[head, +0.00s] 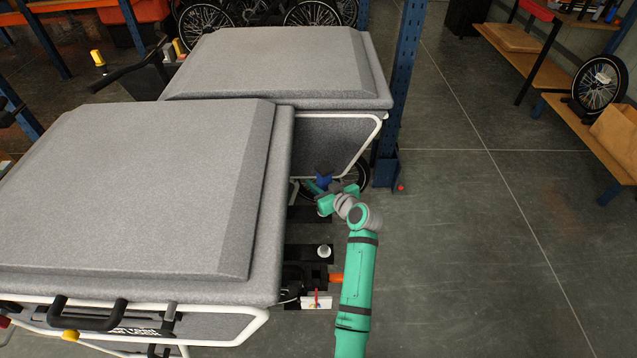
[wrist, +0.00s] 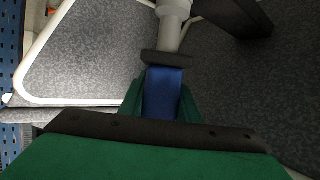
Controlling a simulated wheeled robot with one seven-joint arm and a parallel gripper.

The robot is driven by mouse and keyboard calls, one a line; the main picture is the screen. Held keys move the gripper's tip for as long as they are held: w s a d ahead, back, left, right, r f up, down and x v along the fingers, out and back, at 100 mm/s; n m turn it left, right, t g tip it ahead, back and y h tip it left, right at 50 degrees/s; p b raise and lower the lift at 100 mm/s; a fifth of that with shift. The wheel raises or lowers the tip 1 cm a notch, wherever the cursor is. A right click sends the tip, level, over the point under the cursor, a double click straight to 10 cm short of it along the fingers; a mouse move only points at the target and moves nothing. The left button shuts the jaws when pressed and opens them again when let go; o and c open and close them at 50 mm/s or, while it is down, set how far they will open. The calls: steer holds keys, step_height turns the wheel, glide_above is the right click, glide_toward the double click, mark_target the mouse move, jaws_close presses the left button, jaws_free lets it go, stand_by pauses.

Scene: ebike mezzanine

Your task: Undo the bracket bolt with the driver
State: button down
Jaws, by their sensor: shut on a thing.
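My gripper (head: 324,192) is at the end of the green arm, low beside the rear cargo bike. It is shut on a blue thing (head: 323,177), which appears to be the driver. In the wrist view, the blue driver body (wrist: 163,92) sits between the green fingers, with a dark plate across its far end. A pale grey cylinder (wrist: 172,24) and a black bar (wrist: 232,14) lie beyond it. Black brackets (head: 297,253) with pale round pieces on them show between the bikes. I cannot tell which piece is the bracket bolt, or whether the driver touches it.
Two cargo bikes with grey covers (head: 140,185) fill the left, their white frame tubes close to my arm. A blue rack post (head: 400,80) stands behind my gripper. An orange piece (head: 336,278) lies by my arm. Open floor (head: 480,240) is at right, before a wooden bench (head: 560,85).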

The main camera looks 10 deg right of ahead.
steer(key=shift+r, duration=2.5)
